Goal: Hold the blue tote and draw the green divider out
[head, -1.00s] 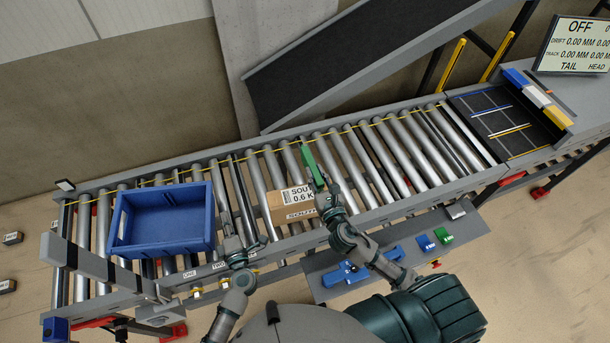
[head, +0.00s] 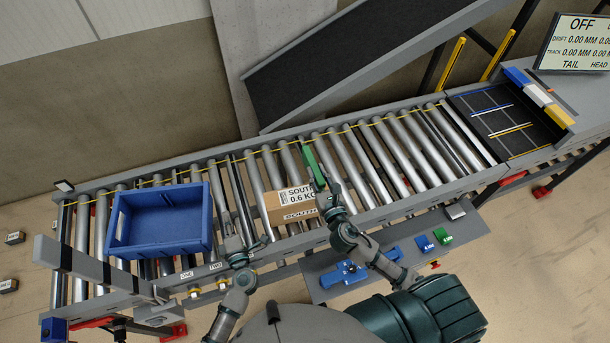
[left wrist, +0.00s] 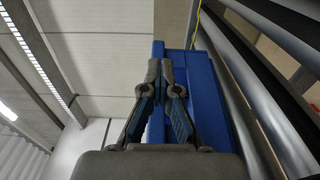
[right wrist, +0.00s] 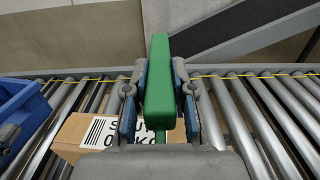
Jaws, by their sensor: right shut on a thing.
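The blue tote (head: 160,245) stands on the rollers at the left of the conveyor, open side up, and looks empty. Its side shows in the left wrist view (left wrist: 205,85). My right gripper (right wrist: 160,75) is shut on the green divider (right wrist: 159,95), which stands out past the fingertips. In the head view the divider (head: 312,165) is over the rollers, right of the tote and apart from it.
A cardboard box (head: 292,212) with a printed label lies on the rollers under my right gripper. A grey arm (head: 95,265) crosses the conveyor near the tote. A shelf (head: 390,262) with blue and green items is at the front. Rollers to the right are clear.

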